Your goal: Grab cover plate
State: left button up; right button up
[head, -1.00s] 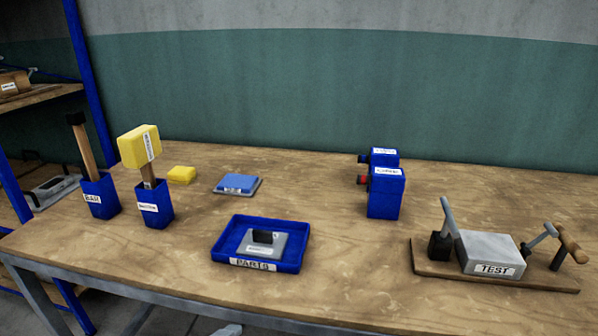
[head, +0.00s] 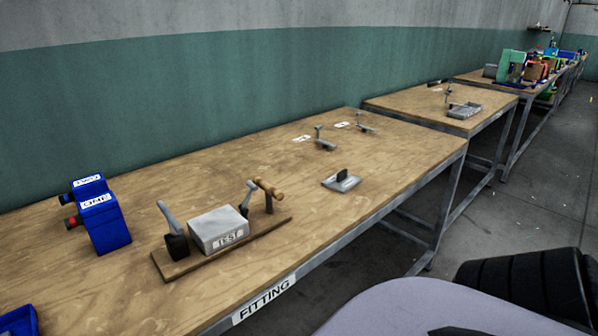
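A small grey plate with a black upright grip (head: 341,181) lies flat on the wooden bench (head: 345,230), right of the TEST fixture. No label on it is readable, so I cannot tell for sure that it is the cover plate. Nothing touches it. Only a corner of a blue tray (head: 18,321) shows at the lower left, and its contents are out of view. Neither of my grippers is in view.
The TEST block (head: 218,229) sits on a wooden board with levers. Blue boxes labelled ONE (head: 103,218) and TWO stand left of it. Two small lever clamps (head: 325,138) (head: 362,122) stand behind the plate. The bench front is labelled FITTING; more benches (head: 440,101) stand beyond.

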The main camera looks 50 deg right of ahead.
aim_at(341, 181)
jog(key=z, duration=0.45)
jog(key=k+l+z, duration=0.1)
jog(key=z, duration=0.85)
jog(key=l+z, duration=0.1)
jog(key=z, duration=0.35)
jog(key=i+l+u, duration=0.15)
jog(key=l, duration=0.4)
jog(key=i+l+u, duration=0.2)
jog(key=l, duration=0.4)
jog(key=i+l+u, duration=0.15)
jog(key=l, duration=0.45)
jog(key=i+l+u, duration=0.15)
jog(key=l, duration=0.5)
jog(key=i+l+u, duration=0.15)
jog(key=l, duration=0.45)
jog(key=k, duration=0.05)
